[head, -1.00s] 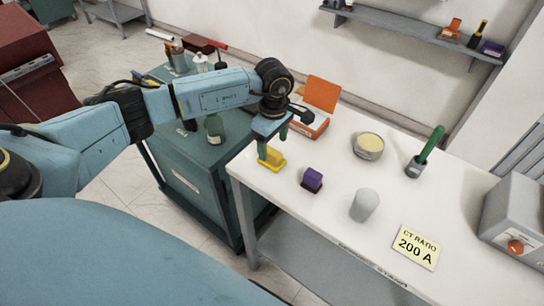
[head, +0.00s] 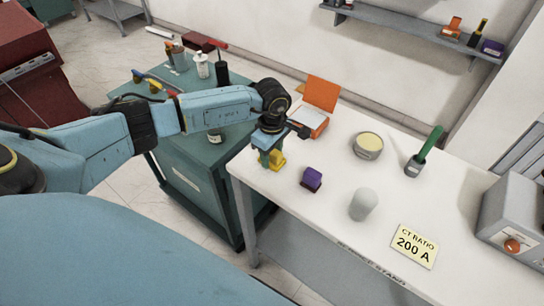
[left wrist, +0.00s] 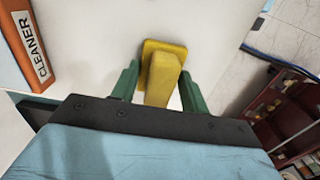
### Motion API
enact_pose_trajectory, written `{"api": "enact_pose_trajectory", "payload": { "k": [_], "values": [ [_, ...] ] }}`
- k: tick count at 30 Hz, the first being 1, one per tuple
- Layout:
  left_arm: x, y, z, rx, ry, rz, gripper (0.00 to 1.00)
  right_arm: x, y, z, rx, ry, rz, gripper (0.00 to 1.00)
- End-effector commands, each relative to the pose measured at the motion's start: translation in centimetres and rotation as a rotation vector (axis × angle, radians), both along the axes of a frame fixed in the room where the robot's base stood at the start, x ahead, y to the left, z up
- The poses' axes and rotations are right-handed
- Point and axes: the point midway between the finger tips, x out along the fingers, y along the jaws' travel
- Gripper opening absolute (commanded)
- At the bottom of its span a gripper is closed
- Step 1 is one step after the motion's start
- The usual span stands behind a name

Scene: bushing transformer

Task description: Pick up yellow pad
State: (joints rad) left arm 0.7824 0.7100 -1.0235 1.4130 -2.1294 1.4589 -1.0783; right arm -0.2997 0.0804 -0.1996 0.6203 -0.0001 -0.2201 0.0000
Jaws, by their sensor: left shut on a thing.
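The yellow pad (head: 277,161) is at the near left corner of the white table (head: 330,207). It has a wide flat base and a raised grip block on top. My left gripper (head: 269,162) points down over it and is shut on it. In the left wrist view the green fingers of my left gripper (left wrist: 155,85) stand on both sides of the block of the yellow pad (left wrist: 163,75). I cannot tell whether the base touches the table. My right gripper is not in view.
An orange box (head: 318,105) lies open behind. A round tin (head: 368,145) and a green-handled tool (head: 430,145) stand farther right. A green cabinet (head: 190,170) stands left.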

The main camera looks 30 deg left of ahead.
Motion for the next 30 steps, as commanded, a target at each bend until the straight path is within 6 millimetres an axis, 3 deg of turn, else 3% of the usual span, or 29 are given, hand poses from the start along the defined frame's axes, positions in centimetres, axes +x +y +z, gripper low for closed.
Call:
{"api": "enact_pose_trajectory", "payload": {
  "k": [8,21,30],
  "values": [
    [0.1,0.0,0.8,0.0,-0.003,0.0,0.22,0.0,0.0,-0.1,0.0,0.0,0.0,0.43],
    [0.1,0.0,8.7,0.0,-0.005,0.001,0.22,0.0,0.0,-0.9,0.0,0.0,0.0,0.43],
    [0.0,0.0,10.1,0.0,-0.001,0.0,0.22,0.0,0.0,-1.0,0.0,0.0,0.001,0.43]
  ]
}}
